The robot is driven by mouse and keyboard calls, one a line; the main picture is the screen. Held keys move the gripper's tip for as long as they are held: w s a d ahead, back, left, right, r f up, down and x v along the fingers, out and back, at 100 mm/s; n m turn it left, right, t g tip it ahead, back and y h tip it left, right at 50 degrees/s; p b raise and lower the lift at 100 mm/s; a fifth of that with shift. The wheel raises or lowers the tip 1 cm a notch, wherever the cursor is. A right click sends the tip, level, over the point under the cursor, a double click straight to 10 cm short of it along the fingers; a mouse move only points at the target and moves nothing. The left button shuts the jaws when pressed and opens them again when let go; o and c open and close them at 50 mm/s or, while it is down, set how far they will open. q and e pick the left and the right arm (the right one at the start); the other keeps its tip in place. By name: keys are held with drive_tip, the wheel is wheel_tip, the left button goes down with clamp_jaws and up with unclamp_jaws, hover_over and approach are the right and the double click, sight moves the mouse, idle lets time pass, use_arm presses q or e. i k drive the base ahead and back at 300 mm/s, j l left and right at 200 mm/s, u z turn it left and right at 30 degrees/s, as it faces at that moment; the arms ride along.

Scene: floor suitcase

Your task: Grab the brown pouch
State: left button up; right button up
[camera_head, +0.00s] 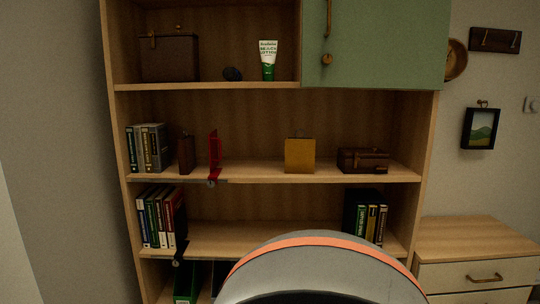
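Several brown things stand on the wooden shelf unit, and I cannot tell for sure which is the pouch. A low dark brown case-like item (362,160) lies at the right of the middle shelf. A tall narrow brown item (186,155) stands at the left of that shelf, beside grey and dark books. A larger dark brown bag or box (170,58) sits on the upper left shelf. A mustard-tan item (300,156) stands upright right of centre on the middle shelf. Neither of my grippers is in view.
A red stand-like item (215,157) is at the middle shelf's front edge. A white and green tube (268,60) stands above. A green cabinet door (385,42) covers the upper right. A drawer unit (480,252) stands at right. A grey curved shape hides the bottom centre.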

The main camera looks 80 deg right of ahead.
sight(186, 146)
drive_tip(key=z, duration=2.35)
